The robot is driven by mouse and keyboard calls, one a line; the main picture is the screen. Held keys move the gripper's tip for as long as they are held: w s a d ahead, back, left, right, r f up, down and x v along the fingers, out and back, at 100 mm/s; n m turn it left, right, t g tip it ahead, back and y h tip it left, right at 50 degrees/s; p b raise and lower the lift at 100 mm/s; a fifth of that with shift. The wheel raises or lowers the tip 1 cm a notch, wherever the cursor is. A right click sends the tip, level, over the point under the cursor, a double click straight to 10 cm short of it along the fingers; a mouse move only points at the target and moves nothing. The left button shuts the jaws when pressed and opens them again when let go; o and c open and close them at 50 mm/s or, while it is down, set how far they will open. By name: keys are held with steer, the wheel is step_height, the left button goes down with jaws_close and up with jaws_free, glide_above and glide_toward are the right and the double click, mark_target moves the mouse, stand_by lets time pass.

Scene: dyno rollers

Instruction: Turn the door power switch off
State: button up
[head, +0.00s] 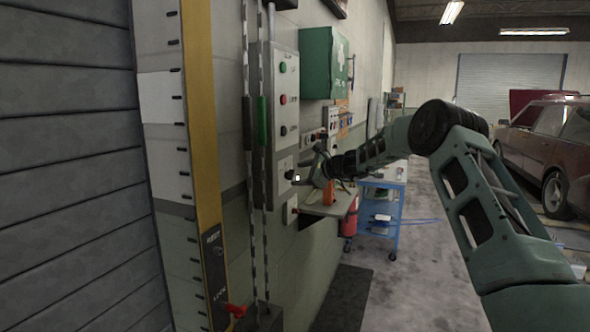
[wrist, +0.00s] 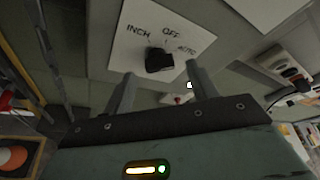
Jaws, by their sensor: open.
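A black rotary switch knob (wrist: 158,62) sits on a white plate (wrist: 130,50) marked INCH, OFF and AUTO in the wrist view. The knob's exact pointing direction is hard to tell. My gripper (wrist: 161,76) is open, with one finger on either side of the knob in that view; I see no clear contact. In the head view my gripper (head: 308,173) is at the wall, close to the lower part of the grey control panel (head: 273,130). The knob is small and dark there, partly hidden by the fingers.
Green, red and black buttons (head: 283,98) line the panel above. A box with a red part (head: 291,210) is below it. Striped vertical rods (head: 263,120) stand left of the panel. A small shelf (head: 333,204) and blue cart (head: 382,205) are to the right.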

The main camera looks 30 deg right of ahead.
mark_target(293, 174)
steer(key=shift+p+x, duration=0.4)
steer(key=shift+x, duration=1.1)
steer(key=c, duration=1)
